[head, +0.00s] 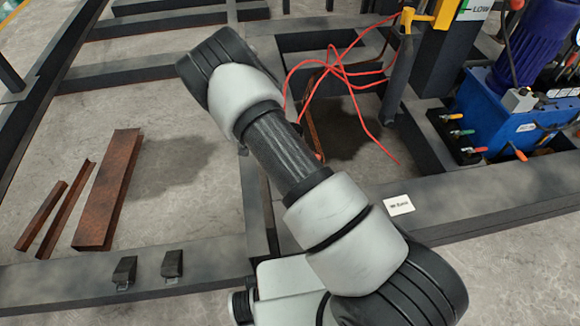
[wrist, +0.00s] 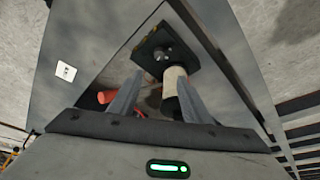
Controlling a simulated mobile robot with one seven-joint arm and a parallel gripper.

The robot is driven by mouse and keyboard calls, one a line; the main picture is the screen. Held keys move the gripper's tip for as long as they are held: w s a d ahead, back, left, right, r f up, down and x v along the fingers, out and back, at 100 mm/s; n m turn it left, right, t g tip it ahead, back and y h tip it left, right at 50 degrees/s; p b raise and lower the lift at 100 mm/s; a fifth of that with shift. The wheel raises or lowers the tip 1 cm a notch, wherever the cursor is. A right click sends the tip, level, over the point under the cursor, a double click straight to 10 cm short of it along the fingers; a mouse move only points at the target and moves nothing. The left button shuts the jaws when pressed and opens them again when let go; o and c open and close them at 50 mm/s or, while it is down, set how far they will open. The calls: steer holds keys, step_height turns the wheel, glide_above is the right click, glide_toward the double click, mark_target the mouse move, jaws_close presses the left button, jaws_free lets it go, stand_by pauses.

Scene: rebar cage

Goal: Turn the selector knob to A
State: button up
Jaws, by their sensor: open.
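My gripper (wrist: 161,78) shows in the wrist view with its two grey fingers apart. A pale cylinder with a dark end (wrist: 175,85) shows between the fingers. It appears to lie beyond them, and I cannot tell whether either finger touches it. A dark square plate with a small grey fitting (wrist: 166,52) lies past the fingertips. I cannot make out a selector knob or a letter A for certain in either view. In the head view my arm crosses the middle, and my gripper is not visible.
A blue machine (head: 495,118) with coloured levers stands at the right. A panel marked LOW (head: 476,9) is at the top right. Red cables (head: 345,72) hang beside a dark post. Rusty steel pieces (head: 108,190) lie on the left floor. Dark beams (head: 490,200) cross the area.

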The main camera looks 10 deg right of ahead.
steer(key=b+x, duration=0.2)
steer(key=x, duration=0.7)
steer(key=b+x, duration=0.2)
steer(key=x, duration=0.7)
steer(key=shift+s+f+b, duration=0.2)
steer(key=shift+b, duration=0.2)
steer(key=c, duration=1)
